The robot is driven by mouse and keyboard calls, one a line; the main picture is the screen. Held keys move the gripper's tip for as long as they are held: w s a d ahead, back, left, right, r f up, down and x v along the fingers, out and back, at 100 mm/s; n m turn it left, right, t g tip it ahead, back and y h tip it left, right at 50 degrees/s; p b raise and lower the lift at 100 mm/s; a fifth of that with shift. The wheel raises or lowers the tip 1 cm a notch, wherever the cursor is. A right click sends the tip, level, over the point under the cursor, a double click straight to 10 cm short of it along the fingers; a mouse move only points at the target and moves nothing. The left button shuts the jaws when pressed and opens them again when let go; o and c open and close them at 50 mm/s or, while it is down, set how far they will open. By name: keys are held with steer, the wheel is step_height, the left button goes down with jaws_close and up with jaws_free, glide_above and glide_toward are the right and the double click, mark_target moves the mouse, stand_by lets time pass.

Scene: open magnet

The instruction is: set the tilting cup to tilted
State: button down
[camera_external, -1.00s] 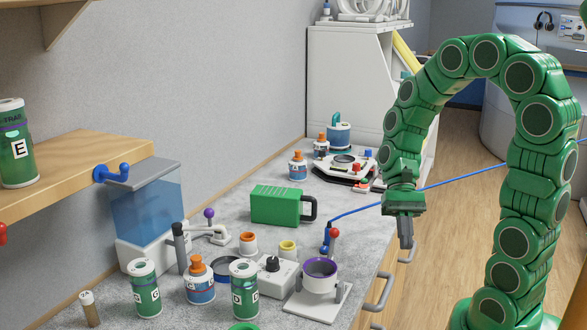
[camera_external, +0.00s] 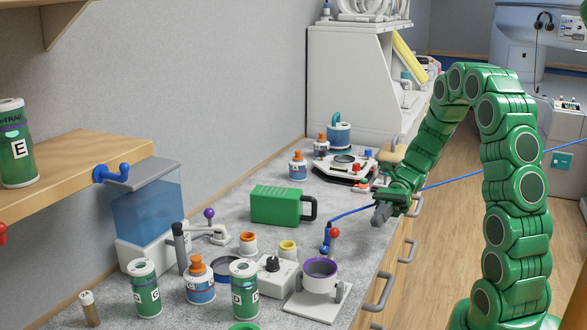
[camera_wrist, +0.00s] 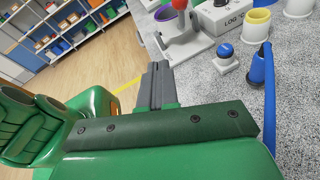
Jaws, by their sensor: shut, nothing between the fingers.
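The tilting cup (camera_external: 320,280) is a white cup with a purple rim, on a flat white base plate near the counter's front edge. A lever with a red knob (camera_external: 335,232) rises beside it. In the external view the cup's opening faces up and it looks upright. My gripper (camera_external: 380,216) is shut and empty, at the counter's edge, behind and to the right of the cup, apart from it. In the wrist view my shut fingers (camera_wrist: 155,85) point toward the white stand (camera_wrist: 187,46); the red knob (camera_wrist: 180,4) is cut by the top edge.
Several bottles and jars crowd the counter's left. A blue hose (camera_external: 345,215) and a green box (camera_external: 276,205) lie behind the cup. Drawer handles (camera_external: 378,291) stick out from the front.

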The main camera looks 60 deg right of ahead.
steer(key=shift+w+d+f+m+t, duration=0.15)
steer(key=shift+d+m+t, duration=0.25)
steer(key=shift+d, duration=0.2)
steer(key=shift+w+d+f+m+t, duration=0.2)
steer(key=shift+d+m+t, duration=0.2)
steer(key=shift+d, duration=0.25)
steer(key=shift+w+d+f+m+t, duration=0.15)
steer(key=shift+d+m+t, duration=0.2)
steer(key=shift+d, duration=0.25)
steer(key=shift+y, duration=0.3)
steer(key=r+x, duration=0.2)
steer(key=x, duration=1.1)
steer(key=shift+w+r, duration=0.35)
steer(key=shift+r, duration=0.05)
steer(key=shift+a+r, duration=0.1)
